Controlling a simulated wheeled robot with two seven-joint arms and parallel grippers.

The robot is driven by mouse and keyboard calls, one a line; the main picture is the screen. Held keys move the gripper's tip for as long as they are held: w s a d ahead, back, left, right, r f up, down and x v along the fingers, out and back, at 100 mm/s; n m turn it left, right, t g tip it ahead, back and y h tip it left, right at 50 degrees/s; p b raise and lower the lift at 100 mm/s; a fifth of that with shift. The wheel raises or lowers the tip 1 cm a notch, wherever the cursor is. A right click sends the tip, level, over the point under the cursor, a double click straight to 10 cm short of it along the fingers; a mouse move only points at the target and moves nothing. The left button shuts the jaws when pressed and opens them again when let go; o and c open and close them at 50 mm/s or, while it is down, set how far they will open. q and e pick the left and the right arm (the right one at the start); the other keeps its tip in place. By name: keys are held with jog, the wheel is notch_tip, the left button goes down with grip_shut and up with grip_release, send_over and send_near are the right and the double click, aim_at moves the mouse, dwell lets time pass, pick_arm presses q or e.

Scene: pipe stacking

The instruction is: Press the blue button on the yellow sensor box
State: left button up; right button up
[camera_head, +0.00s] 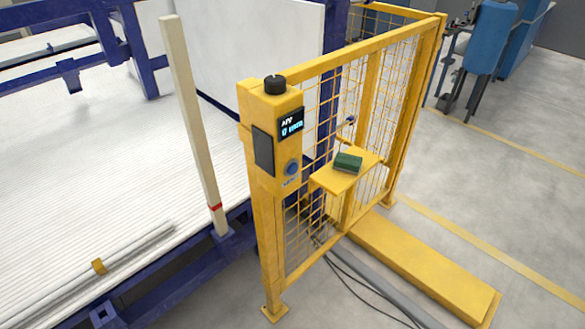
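The yellow sensor box (278,122) is the upper part of a yellow post at the corner of a mesh fence. The round blue button (292,168) sits on its front face, below a small dark display (291,123) with lit text that seems to read "0 mm". A black knob (275,85) is on top of the box, and a dark panel (263,150) is on its left side. Nothing covers the button. Neither of my grippers shows in this view.
A pale upright post (190,120) with a red band stands left of the box, beside a blue frame holding white pipes (90,170). A yellow shelf (328,180) carries a green block (347,162). A yellow beam (430,270) and cables lie on the floor.

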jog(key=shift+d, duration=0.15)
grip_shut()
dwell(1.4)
